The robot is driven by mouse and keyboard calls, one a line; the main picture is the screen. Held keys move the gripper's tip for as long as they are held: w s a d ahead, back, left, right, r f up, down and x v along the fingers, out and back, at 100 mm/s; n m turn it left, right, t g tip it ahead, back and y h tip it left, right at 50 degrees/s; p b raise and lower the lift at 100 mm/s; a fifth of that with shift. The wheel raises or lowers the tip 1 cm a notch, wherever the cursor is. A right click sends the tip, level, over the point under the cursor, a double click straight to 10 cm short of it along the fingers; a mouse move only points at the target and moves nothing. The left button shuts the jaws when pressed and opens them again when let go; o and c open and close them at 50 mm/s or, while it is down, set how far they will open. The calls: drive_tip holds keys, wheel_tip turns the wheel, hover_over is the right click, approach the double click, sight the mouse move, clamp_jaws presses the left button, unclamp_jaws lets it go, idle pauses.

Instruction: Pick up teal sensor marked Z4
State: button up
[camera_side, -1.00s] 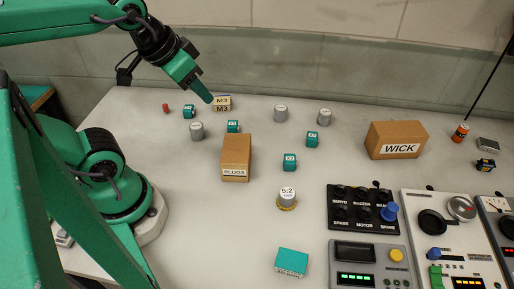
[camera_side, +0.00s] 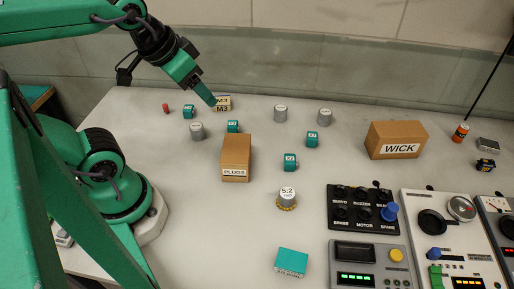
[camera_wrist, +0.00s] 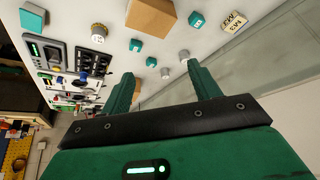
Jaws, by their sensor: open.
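Several small teal sensor cubes stand on the bench in the side view: one at the far left (camera_side: 189,111), one behind the PLUGS box (camera_side: 233,126), one right of centre (camera_side: 312,138) and one nearer the front (camera_side: 290,162). Their labels are too small to read, so I cannot tell which is Z4. In the wrist view, teal cubes show at the top right (camera_wrist: 197,20) and top middle (camera_wrist: 135,45). My gripper (camera_side: 211,100) is open, above the bench beside the stacked M3 blocks (camera_side: 223,107). In the wrist view, my gripper (camera_wrist: 160,72) has its fingers apart and holds nothing.
The PLUGS box (camera_side: 236,158) and WICK box (camera_side: 396,140) stand on the bench. Grey cylinders (camera_side: 280,113), a 5:2 gearmotor (camera_side: 287,197) and a larger teal box (camera_side: 291,262) stand about. Control panels (camera_side: 363,209) fill the front right. The front left middle is clear.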

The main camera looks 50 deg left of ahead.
drive_tip(key=m+g, duration=0.5)
drive_tip(key=m, duration=0.2)
hover_over(189, 108)
drive_tip(key=f, duration=1.5)
drive_tip(key=shift+w+d+f, duration=0.1)
drive_tip(key=shift+d+f, duration=0.1)
drive_tip(key=shift+f, duration=0.2)
drive_tip(key=shift+a+f+m+g, duration=0.3)
drive_tip(key=shift+a+f+m, duration=0.1)
drive_tip(key=shift+f, duration=1.3)
drive_tip(key=shift+d+f, duration=0.15)
drive_tip(key=shift+f, duration=2.45)
